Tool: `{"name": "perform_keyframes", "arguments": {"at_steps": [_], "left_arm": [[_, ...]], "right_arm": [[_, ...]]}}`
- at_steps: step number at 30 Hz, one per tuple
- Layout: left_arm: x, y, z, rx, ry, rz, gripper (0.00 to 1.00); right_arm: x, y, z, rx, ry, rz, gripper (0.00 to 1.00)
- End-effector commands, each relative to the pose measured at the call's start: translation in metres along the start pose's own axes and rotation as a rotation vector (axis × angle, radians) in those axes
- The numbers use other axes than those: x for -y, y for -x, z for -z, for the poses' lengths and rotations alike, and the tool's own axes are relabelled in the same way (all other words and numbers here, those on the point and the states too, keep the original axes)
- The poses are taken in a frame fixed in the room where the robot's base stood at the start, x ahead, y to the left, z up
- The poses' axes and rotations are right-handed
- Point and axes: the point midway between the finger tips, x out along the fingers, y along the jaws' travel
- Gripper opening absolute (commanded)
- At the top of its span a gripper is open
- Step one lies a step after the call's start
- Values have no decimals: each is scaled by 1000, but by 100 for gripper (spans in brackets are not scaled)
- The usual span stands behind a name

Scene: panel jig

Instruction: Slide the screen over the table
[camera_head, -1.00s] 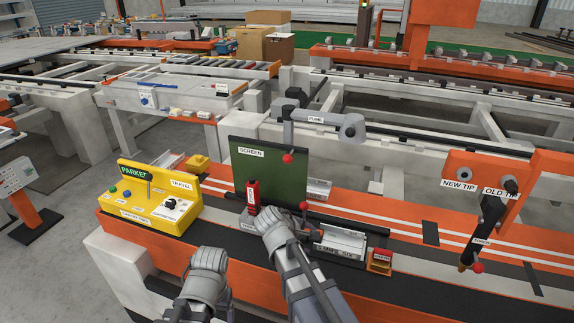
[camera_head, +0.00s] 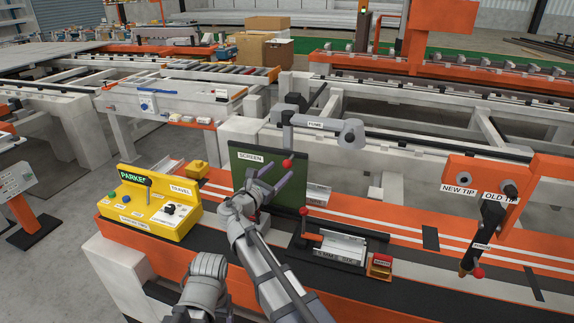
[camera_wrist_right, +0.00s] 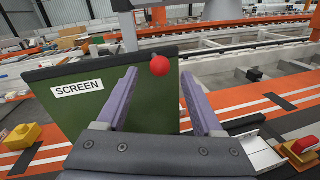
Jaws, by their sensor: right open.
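The screen (camera_head: 240,168) is a dark green upright panel with a white SCREEN label, standing on the orange and black table (camera_head: 400,285). The wrist view shows the screen (camera_wrist_right: 62,118) large, filling the left and middle. My right gripper (camera_head: 272,172) is open and empty in front of the screen, its two fingers pointing at it. In the wrist view its fingers (camera_wrist_right: 158,92) are spread, with a red ball (camera_wrist_right: 160,65) showing between and above them. I cannot tell whether they touch the screen. My left gripper (camera_head: 190,305) is low at the bottom edge, its fingers not clear.
The grey fume arm (camera_head: 318,128) reaches over the screen. A yellow control box (camera_head: 155,208) is at the left. A grey clamp fixture (camera_head: 338,248) and a small red-topped block (camera_head: 380,266) are at the right. An orange tip holder (camera_head: 490,190) stands farther right.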

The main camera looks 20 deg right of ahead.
Motion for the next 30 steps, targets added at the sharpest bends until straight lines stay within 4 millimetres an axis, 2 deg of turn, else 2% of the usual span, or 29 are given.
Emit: {"name": "perform_keyframes", "arguments": {"at_steps": [3,9,15,23,30], "left_arm": [[0,0,0,0,0,0,79],[0,0,0,0,0,0,79],[0,0,0,0,0,0,79],[0,0,0,0,0,0,79],[0,0,0,0,0,0,79]], "right_arm": [[-1,-22,0,0,-1,3,68],[-1,-46,0,-1,-2,1,68],[0,-56,0,-1,-2,2,68],[0,-56,0,-1,-2,1,68],[0,-56,0,-1,-2,1,42]]}}
